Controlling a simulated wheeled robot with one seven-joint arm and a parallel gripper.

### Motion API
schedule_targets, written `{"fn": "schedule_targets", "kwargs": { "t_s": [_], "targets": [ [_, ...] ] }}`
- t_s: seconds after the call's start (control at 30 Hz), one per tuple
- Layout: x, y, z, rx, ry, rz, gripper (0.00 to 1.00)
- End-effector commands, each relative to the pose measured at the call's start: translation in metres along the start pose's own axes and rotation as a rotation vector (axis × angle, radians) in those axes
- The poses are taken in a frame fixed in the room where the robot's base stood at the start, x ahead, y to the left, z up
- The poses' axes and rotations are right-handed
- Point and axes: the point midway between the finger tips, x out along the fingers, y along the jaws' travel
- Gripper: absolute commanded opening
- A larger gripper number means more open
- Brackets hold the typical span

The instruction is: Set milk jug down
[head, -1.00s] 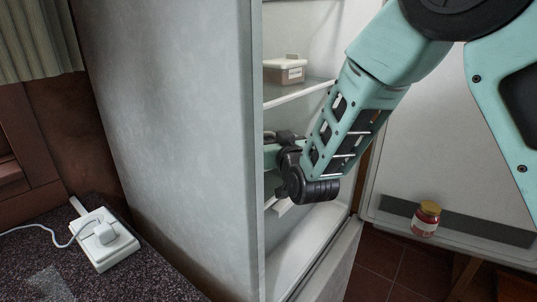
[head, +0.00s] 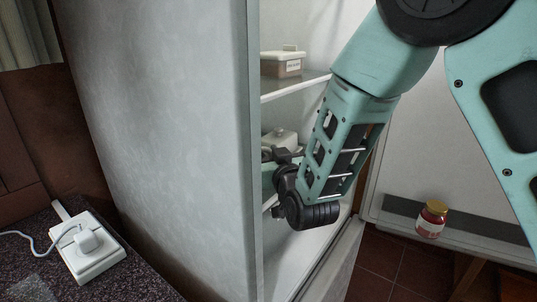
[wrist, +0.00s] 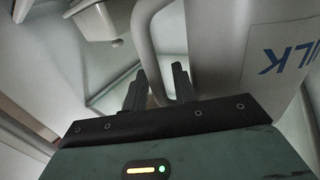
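The milk jug (wrist: 216,50) is pale, with a label (wrist: 283,55) reading "ILK" that appears upside down in the wrist view. Its looped handle (wrist: 147,45) runs between the two fingers of my gripper (wrist: 160,90). The fingers stand a narrow gap apart and appear shut on the handle. In the head view my gripper reaches into the open fridge (head: 300,262) at about middle-shelf height.
A lidded container (head: 282,64) stands on the upper glass shelf (head: 292,88). A red jar (head: 431,218) stands in the fridge door at right. A white charger block (head: 90,245) lies on the dark counter at left.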

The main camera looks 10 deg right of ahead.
Motion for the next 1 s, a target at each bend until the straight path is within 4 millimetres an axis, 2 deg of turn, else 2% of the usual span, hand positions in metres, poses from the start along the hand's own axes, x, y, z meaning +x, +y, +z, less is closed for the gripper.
{"fn": "schedule_targets", "kwargs": {
  "t_s": [0.4,0.57,0.9,1.0],
  "targets": [
    [-0.002,0.0,-0.004,0.0,0.0,0.0,0.33],
    [-0.027,0.0,-0.001,0.0,-0.001,-0.001,0.33],
    [-0.094,0.0,-0.002,-0.001,-0.001,-0.001,0.33],
    [-0.092,0.0,-0.007,-0.001,-0.005,0.003,0.33]
  ]
}}
